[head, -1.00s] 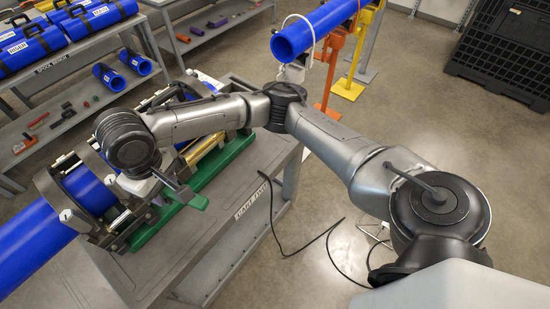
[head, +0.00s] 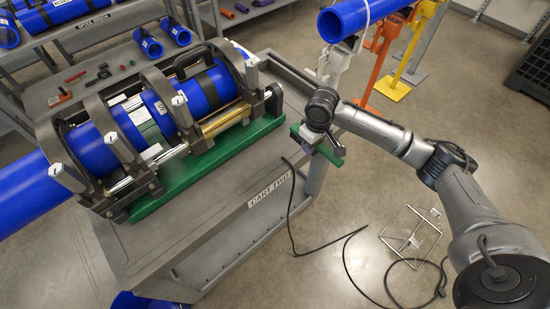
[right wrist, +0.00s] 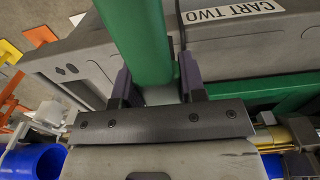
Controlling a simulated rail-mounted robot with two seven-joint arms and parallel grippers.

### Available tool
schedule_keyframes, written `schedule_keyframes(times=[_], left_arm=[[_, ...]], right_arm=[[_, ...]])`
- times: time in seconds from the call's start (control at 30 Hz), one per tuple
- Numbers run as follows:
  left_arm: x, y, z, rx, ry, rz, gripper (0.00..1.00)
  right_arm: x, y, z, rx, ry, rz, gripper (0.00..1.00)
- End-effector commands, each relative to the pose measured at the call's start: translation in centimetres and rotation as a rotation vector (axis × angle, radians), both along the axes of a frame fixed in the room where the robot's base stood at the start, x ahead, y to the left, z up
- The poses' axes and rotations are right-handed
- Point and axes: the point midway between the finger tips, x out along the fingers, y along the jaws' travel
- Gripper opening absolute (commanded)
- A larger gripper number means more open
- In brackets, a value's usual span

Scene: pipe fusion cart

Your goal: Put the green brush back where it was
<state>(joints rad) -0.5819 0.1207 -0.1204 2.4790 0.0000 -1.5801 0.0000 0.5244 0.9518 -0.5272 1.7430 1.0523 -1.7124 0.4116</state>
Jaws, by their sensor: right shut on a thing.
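The green brush shows as a green bar (head: 331,156) in the head view, at the far right corner of the cart. My right gripper (head: 312,141) is shut on it. In the right wrist view the green brush (right wrist: 138,35) passes between the two dark fingers of the right gripper (right wrist: 158,84), with the cart behind it. The brush's far end is cut off by that picture's top edge. My left gripper is in neither view.
The grey cart (head: 235,225), labelled CART TWO, carries the fusion machine with its green base (head: 205,168) and blue pipe (head: 95,150). Another blue pipe (head: 350,18) rests on stands behind my right gripper. A black cable (head: 325,235) and a white wire frame (head: 410,230) lie on the floor.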

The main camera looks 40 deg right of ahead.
Motion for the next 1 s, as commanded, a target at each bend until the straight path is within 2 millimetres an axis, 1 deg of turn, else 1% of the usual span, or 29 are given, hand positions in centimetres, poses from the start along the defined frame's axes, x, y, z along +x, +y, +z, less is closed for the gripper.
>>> schedule_keyframes(times=[0.03,0.07,0.17,0.5,0.63,0.8,1.0], left_arm=[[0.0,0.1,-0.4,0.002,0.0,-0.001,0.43],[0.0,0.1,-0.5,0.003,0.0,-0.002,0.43],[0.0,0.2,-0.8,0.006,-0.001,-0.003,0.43],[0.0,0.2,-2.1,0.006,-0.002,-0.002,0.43],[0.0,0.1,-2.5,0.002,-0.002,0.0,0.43],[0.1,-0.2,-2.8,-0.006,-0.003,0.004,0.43],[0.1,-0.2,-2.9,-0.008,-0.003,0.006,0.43]], right_arm=[[-0.2,-0.5,-0.8,0.0,0.002,0.001,0.03],[-0.1,-0.7,-1.0,0.001,0.001,0.002,0.03],[0.6,-0.7,-1.9,0.002,-0.001,0.004,0.03],[6.5,2.6,-6.0,0.003,-0.001,0.005,0.03],[8.2,3.6,-7.1,0.002,-0.001,0.006,0.03],[9.5,4.3,-7.9,0.001,-0.001,0.005,0.03],[9.8,4.5,-8.4,0.001,0.001,0.005,0.03]])
